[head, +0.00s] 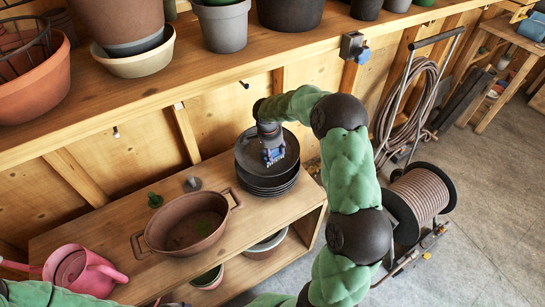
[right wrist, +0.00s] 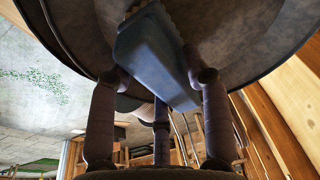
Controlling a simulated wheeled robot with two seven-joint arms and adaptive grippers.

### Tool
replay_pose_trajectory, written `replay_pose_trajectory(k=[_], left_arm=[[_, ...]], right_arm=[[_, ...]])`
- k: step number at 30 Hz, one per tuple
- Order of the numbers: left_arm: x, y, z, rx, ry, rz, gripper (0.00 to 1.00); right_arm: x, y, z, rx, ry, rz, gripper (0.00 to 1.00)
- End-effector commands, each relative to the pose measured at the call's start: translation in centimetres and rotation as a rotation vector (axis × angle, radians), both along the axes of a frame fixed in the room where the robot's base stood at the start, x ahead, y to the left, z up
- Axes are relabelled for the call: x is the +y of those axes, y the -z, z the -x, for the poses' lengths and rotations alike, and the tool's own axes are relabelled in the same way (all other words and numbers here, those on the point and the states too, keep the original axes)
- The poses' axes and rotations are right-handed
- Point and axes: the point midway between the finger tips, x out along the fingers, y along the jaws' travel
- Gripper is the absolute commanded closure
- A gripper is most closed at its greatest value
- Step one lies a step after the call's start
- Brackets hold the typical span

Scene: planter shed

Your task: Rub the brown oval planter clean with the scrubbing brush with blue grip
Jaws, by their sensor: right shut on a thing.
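The brown oval planter (head: 186,228), with a handle at each end, stands upright on the low wooden bench in the head view. A green patch shows inside it. My right gripper (head: 271,143) is shut on the scrubbing brush with blue grip (head: 275,154), over the stack of dark round dishes to the right of the planter. In the right wrist view the brush's blue grip (right wrist: 157,58) sits between the fingers, in front of a large dark dish. I cannot tell whether the brush touches the dishes. My left gripper is not in view.
The dark dish stack (head: 268,188) stands on the bench (head: 245,225). A pink watering can (head: 85,270) stands left of the planter. Two small objects, one green (head: 154,200) and one grey (head: 193,183), stand behind it. A shelf with pots (head: 225,25) runs above; a hose reel (head: 418,195) stands right.

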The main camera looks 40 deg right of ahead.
Motion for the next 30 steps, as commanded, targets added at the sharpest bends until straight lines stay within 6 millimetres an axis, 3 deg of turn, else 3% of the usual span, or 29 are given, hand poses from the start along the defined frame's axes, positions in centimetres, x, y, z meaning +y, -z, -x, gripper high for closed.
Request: replay_pose_trajectory(k=[1, 4, 11, 30], left_arm=[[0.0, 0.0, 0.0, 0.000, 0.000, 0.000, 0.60], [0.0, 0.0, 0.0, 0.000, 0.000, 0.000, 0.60], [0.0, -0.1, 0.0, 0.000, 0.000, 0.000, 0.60], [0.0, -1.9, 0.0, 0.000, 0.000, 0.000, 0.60]], right_arm=[[0.1, 0.4, 0.2, 0.006, -0.002, -0.002, 0.71], [0.1, 0.4, 0.2, 0.007, -0.002, -0.002, 0.96], [0.1, 0.1, 0.2, 0.008, -0.002, -0.002, 0.97], [0.0, -3.8, 0.1, 0.002, -0.001, 0.000, 0.97]])
